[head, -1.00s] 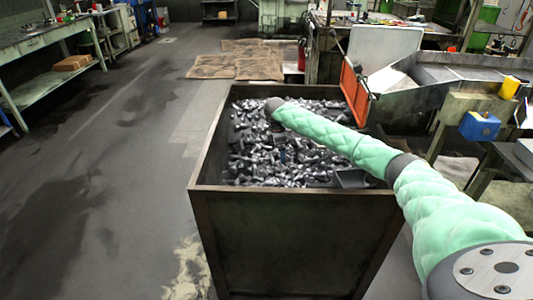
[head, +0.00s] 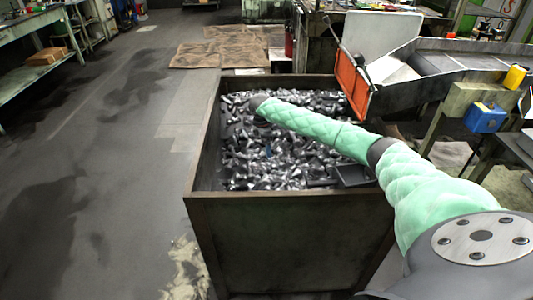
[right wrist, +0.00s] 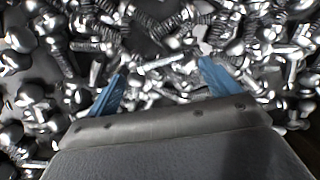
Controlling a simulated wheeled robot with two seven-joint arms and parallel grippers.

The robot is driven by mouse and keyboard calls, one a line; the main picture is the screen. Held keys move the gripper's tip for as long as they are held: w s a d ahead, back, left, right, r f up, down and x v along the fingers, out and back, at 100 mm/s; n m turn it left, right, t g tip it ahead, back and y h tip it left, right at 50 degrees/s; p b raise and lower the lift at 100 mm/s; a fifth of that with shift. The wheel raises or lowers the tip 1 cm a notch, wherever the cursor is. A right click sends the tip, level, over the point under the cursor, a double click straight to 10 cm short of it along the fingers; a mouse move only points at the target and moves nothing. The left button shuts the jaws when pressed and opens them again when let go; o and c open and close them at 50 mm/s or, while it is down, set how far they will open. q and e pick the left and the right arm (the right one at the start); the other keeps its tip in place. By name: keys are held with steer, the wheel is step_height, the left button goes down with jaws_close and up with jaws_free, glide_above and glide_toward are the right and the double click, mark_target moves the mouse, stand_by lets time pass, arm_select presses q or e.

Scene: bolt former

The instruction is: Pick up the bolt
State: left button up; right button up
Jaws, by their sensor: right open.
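Many grey metal bolts (head: 290,160) fill a deep open metal bin (head: 290,240) in the head view. My right arm reaches over the bin from the right, and its hand points down at the pile. In the right wrist view the two blue fingers of my right gripper (right wrist: 161,76) are spread apart, with loose bolts (right wrist: 160,63) showing between and around them. No bolt is clearly held. Whether the fingertips touch the pile I cannot tell. Which single bolt is meant cannot be told. My left gripper is not in view.
A dark tray-like piece (head: 353,176) lies at the bin's near right inside corner. An orange plate (head: 354,84) and a metal chute (head: 420,73) stand at the bin's far right. The bin walls surround the pile. Open floor (head: 100,170) lies to the left.

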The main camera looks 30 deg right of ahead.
steer(key=shift+d+f, duration=0.2)
steer(key=shift+f, duration=1.35)
steer(key=shift+s, duration=0.1)
steer(key=c, duration=1.2)
steer(key=shift+r, duration=0.15)
